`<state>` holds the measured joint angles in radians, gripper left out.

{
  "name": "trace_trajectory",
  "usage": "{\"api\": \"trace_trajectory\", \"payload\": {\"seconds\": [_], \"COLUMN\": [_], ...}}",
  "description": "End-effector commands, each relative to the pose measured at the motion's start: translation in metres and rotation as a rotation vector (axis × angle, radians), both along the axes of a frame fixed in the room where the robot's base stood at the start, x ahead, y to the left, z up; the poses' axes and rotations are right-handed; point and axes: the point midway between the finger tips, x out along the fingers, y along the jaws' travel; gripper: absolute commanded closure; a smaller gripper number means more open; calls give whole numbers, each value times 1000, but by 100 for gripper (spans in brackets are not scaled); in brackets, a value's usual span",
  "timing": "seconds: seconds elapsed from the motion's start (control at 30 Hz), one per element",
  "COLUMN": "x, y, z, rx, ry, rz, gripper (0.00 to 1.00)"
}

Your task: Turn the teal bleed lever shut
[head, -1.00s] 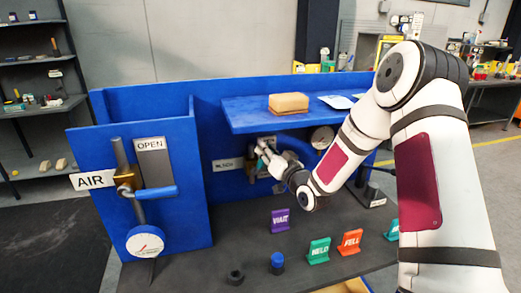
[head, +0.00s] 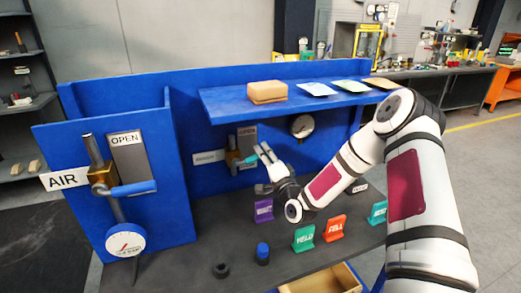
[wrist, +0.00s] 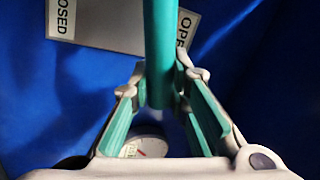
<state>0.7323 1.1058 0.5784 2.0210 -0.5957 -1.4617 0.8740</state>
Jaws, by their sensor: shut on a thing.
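The teal bleed lever (wrist: 160,40) runs down from the top of the wrist view, its end between my fingers. In the head view a short teal piece (head: 249,160) of it shows beside the brass valve body (head: 233,159), near the bleed label (head: 205,157). My gripper (wrist: 160,88) is shut on the lever near its end; it also shows at the valve in the head view (head: 264,152). A plate behind the lever reads CLOSED (wrist: 62,18) on the left and OPEN (wrist: 184,30) on the right; the lever partly covers it.
A blue shelf (head: 225,103) with a tan box (head: 267,92) overhangs the valve. The AIR valve's blue lever (head: 134,188) is at left. Several coloured signs, such as the green one (head: 304,238), stand on the dark bench (head: 215,235) below. A gauge (head: 302,126) hangs right of the valve.

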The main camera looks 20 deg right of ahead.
Motion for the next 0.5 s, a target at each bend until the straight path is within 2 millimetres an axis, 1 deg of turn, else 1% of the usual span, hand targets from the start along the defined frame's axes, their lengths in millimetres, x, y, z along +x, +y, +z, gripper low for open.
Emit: {"api": "trace_trajectory", "payload": {"seconds": [0.03,0.2,0.5], "x": [0,0,0], "y": [-2,-4,-4], "z": [-5,-12,-17], "rx": [30,110,175], "ry": [3,2,2], "rz": [-2,-2,-1], "gripper": [100,100,100]}}
